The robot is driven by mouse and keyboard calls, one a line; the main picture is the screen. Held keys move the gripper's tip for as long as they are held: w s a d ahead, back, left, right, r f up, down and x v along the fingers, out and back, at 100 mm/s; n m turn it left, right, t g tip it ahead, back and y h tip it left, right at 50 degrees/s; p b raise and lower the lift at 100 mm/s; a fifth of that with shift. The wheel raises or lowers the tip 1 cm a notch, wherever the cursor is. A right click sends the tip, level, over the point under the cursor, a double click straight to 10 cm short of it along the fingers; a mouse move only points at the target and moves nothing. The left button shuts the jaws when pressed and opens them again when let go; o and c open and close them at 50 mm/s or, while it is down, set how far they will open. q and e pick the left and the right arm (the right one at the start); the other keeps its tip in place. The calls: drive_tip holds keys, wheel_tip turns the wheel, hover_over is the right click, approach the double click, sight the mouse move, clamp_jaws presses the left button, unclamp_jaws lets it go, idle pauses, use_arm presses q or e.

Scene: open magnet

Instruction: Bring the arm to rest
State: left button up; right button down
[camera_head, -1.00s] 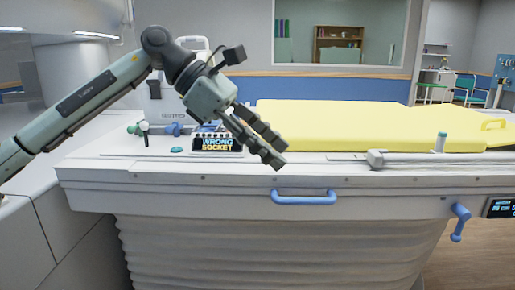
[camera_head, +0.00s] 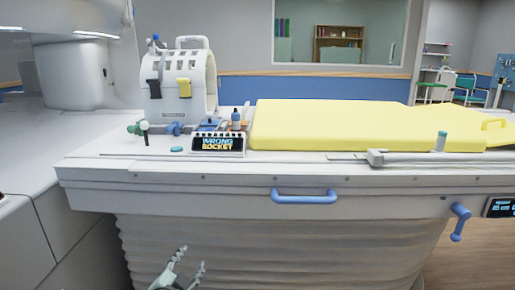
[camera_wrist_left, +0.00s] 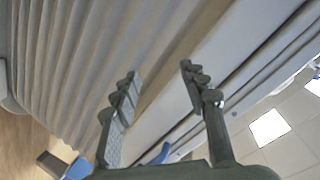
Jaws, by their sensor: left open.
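My left gripper (camera_head: 188,268) shows at the bottom of the head view, low in front of the ribbed base of the patient table. Only its fingers and a bit of its body are in that view. In the left wrist view its two fingers (camera_wrist_left: 158,85) stand apart with nothing between them. Beyond them are the ribbed base (camera_wrist_left: 90,50) and the table's side edge. The rest of my left arm is out of the head view. My right gripper is not in view.
The patient table (camera_head: 110,175) bears a yellow mattress (camera_head: 330,125), a white coil (camera_head: 180,88) and a sign reading "WRONG SOCKET" (camera_head: 218,144). A blue handle (camera_head: 304,197) and a blue lever (camera_head: 460,222) stick out from its front. Open floor (camera_head: 475,265) lies at the right.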

use_arm(q)
drive_tip(key=s+a+f+n+g+y, duration=0.1)
drive_tip(key=s+a+f+n+g, duration=0.15)
drive_tip(key=s+f, duration=0.45)
drive_tip(key=s+a+f+n+g+y, duration=0.1)
drive_tip(key=s+a+f+n+g, duration=0.15)
drive_tip(key=s+f, duration=0.5)
drive_tip(key=s+a+f+n+g, duration=0.1)
drive_tip(key=s+a+f+g, duration=0.1)
drive_tip(key=s+f, duration=0.4)
drive_tip(key=s+a+f+n+g, duration=0.2)
drive_tip(key=s+f+g, duration=0.3)
drive_tip(key=s, duration=0.7)
drive_tip(key=shift+s+f+y, duration=0.25)
drive_tip(key=shift+f+y, duration=0.05)
drive_tip(key=shift+f, duration=0.2)
drive_tip(key=shift+a, duration=0.1)
